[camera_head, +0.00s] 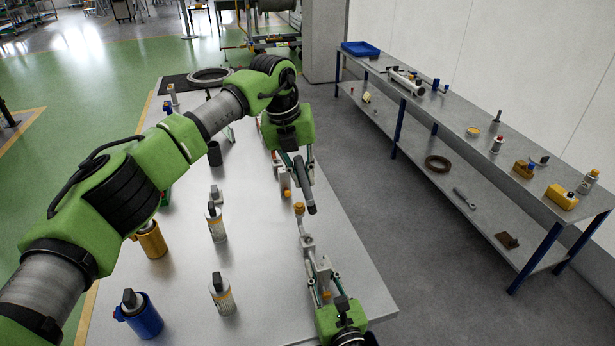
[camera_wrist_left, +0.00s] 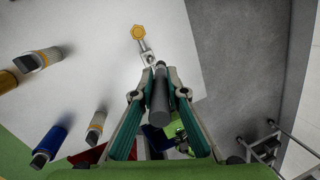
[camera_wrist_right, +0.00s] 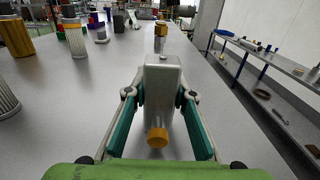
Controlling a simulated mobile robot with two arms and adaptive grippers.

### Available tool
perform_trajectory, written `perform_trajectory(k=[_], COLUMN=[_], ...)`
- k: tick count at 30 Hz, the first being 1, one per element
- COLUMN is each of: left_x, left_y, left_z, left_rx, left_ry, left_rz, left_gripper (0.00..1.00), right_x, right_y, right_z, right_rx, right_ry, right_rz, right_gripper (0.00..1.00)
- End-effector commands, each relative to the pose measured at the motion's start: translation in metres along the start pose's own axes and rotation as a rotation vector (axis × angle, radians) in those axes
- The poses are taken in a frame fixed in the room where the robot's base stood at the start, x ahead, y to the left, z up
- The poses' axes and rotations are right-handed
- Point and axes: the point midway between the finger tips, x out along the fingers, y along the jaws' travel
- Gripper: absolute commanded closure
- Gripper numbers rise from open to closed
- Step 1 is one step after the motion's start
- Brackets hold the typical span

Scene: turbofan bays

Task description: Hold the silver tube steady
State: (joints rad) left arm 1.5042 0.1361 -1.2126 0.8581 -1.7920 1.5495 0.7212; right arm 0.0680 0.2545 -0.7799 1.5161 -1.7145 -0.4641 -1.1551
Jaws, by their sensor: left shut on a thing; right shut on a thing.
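The silver tube (camera_head: 308,243) is a pale metal piece with orange-yellow fittings at its ends, above the near right part of the table. My right gripper (camera_head: 322,274) is shut on its blocky silver body, which fills the middle of the right wrist view (camera_wrist_right: 162,88). My left gripper (camera_head: 296,176) is shut on a dark grey cylinder (camera_head: 305,185), tilted, with its lower end close to the tube's far orange cap (camera_head: 299,208).
A grey ring (camera_head: 209,76) lies at the far end. A two-level shelf bench (camera_head: 460,125) stands right, across an open floor aisle.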

Motion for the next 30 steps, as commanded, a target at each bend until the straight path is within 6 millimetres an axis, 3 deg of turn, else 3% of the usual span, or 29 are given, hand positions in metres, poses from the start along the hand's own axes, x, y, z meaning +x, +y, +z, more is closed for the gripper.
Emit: perform_trajectory(k=[5,13,20,30], left_x=[0.023,0.024,0.027,0.060], left_y=[0.025,0.046,0.048,0.043], left_z=[-0.009,-0.020,-0.024,-0.036], left_rx=[-0.026,-0.053,-0.057,-0.057], left_ry=[-0.046,-0.120,-0.133,-0.131], left_rz=[-0.166,-0.302,-0.323,-0.322], left_gripper=[1.00,1.00,1.00,1.00], right_x=[0.000,0.000,0.000,0.000], right_y=[0.000,0.000,0.000,0.000], right_z=[0.000,0.000,0.000,0.000], right_rx=[0.000,0.000,0.000,0.000], right_ry=[0.000,0.000,0.000,0.000], right_rz=[0.000,0.001,0.000,0.000], right_gripper=[1.00,1.00,1.00,1.00])
